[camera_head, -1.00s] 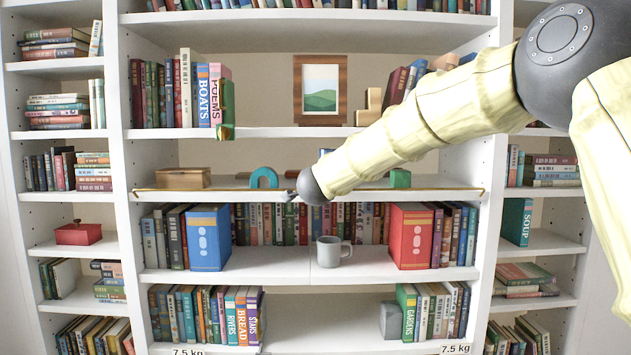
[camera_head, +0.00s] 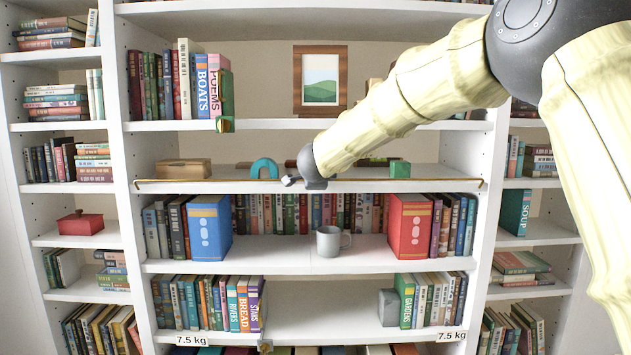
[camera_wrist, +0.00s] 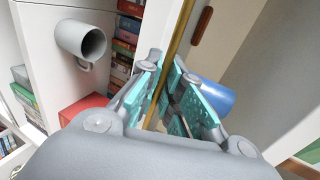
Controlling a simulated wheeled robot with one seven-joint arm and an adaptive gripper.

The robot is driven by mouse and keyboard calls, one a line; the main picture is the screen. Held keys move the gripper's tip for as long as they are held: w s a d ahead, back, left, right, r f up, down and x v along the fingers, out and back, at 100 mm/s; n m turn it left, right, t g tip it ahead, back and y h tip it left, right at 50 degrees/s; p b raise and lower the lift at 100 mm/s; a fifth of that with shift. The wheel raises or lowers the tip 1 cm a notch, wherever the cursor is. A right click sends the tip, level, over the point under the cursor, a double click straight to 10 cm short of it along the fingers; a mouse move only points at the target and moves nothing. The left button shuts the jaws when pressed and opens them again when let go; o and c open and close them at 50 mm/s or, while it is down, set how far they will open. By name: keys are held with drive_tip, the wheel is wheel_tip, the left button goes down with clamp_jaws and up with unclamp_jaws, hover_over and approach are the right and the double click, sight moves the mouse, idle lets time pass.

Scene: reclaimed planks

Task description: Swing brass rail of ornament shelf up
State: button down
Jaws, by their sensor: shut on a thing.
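The brass rail (camera_head: 420,180) runs level along the front edge of the ornament shelf (camera_head: 225,187) in the head view. My gripper (camera_head: 290,181) is at the rail near its middle, with the fingers small and partly hidden by my wrist. In the wrist view, the rail (camera_wrist: 181,28) passes between the teal pads of my gripper (camera_wrist: 168,100), which is shut on it. A wooden box (camera_head: 183,169), a teal arch (camera_head: 265,169) and a green block (camera_head: 399,169) stand on the shelf behind the rail.
Below, a grey mug (camera_head: 328,242) stands between a blue binder (camera_head: 209,228) and a red binder (camera_head: 410,226). A framed picture (camera_head: 320,80) stands on the shelf above. My arm comes in from the upper right.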

drive_tip(key=shift+r, duration=0.1)
drive_tip(key=c, duration=1.6)
unclamp_jaws()
drive_tip(key=v, duration=1.2)
